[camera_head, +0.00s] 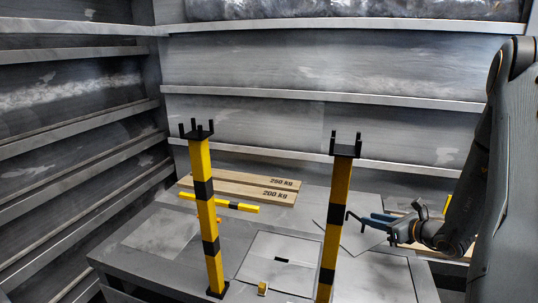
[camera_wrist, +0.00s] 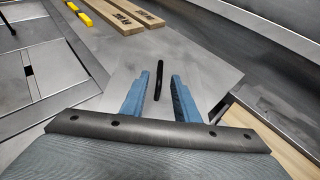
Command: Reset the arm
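My gripper (camera_head: 366,221) is at the right of the head view, low over the grey metal bench. In the wrist view its two blue fingers (camera_wrist: 160,84) are apart, with nothing held between them. A short black bar (camera_wrist: 158,66), like a handle, shows between and just beyond the fingertips. It appears to stand on a flat grey plate (camera_wrist: 205,73). I cannot tell how far the fingers are from the bar. The arm comes down from the right edge of the head view.
Two yellow-black posts with black forked tops, the left post (camera_head: 204,190) and the right post (camera_head: 336,215), stand on the bench (camera_head: 120,255). The right post is close to my gripper. Wooden boards (camera_head: 240,187) marked 250 kg and 200 kg lie behind, near a yellow bar (camera_head: 240,206).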

